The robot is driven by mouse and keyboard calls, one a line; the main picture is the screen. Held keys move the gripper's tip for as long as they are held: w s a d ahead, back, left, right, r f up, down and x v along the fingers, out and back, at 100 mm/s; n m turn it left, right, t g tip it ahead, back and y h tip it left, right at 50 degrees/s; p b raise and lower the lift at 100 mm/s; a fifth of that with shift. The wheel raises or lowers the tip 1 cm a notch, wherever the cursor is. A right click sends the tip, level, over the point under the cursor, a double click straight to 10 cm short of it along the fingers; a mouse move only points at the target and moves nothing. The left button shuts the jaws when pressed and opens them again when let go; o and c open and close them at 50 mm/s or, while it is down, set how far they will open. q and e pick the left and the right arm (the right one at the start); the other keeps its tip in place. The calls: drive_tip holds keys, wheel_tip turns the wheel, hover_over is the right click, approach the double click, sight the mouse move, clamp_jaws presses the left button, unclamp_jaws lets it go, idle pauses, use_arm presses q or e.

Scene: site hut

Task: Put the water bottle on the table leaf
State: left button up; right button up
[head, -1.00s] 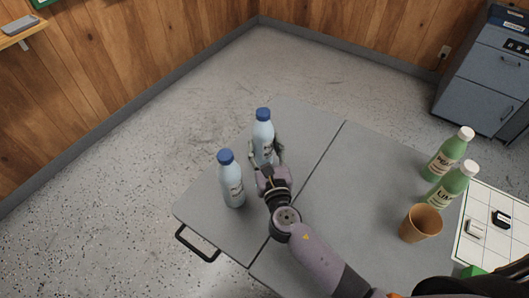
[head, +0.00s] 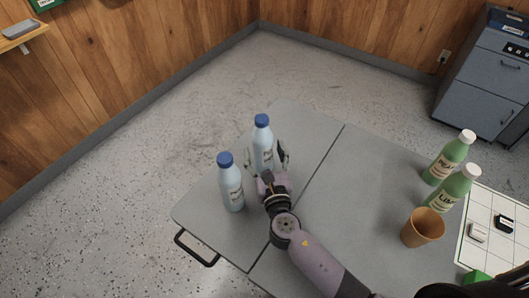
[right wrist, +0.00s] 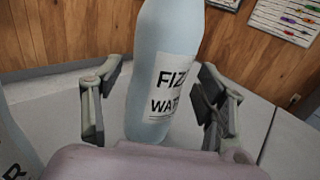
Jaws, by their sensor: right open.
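A pale blue bottle with a dark blue cap (head: 263,142) stands upright on the table leaf (head: 205,210), the part left of the seam. In the right wrist view its label (right wrist: 172,85) reads "FIZ… WATER", partly cut off. My right gripper (head: 267,161) is open, with one finger on each side of this bottle. A similar blue-capped bottle (head: 231,186) stands upright on the leaf, nearer and left. My left gripper is not in view.
Two green bottles with white caps (head: 449,158) (head: 453,187) and a brown cup (head: 422,228) stand on the right part of the table. A metal handle (head: 197,250) sticks out at the leaf's left edge.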

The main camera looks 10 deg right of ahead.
drive_tip(key=shift+r, duration=0.1)
drive_tip(key=shift+s, duration=0.15)
drive_tip(key=s+b, duration=0.1)
drive_tip(key=s, duration=0.9)
drive_tip(key=shift+s, duration=0.9)
